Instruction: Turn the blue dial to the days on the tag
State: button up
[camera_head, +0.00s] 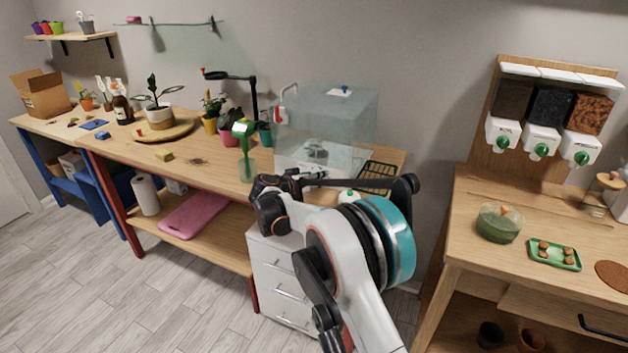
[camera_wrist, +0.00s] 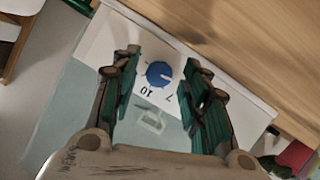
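The blue dial (camera_wrist: 159,74) sits on a white panel (camera_wrist: 105,40) in the wrist view. The digits 10 and 7 are readable beside it; other marks are too small. A pale line on the dial seems to point toward the lower right. My gripper (camera_wrist: 164,62) is open, with one green-padded finger on each side of the dial, apparently not touching it. I cannot make out a tag with days.
The clear box stands on the wooden bench (camera_head: 215,165). A dark green tray (camera_head: 378,176) lies to the right. White drawers (camera_head: 280,280) stand below. Dispensers (camera_head: 541,140) hang far right.

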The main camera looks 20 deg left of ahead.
jog(key=v, duration=1.2)
dwell(0.3)
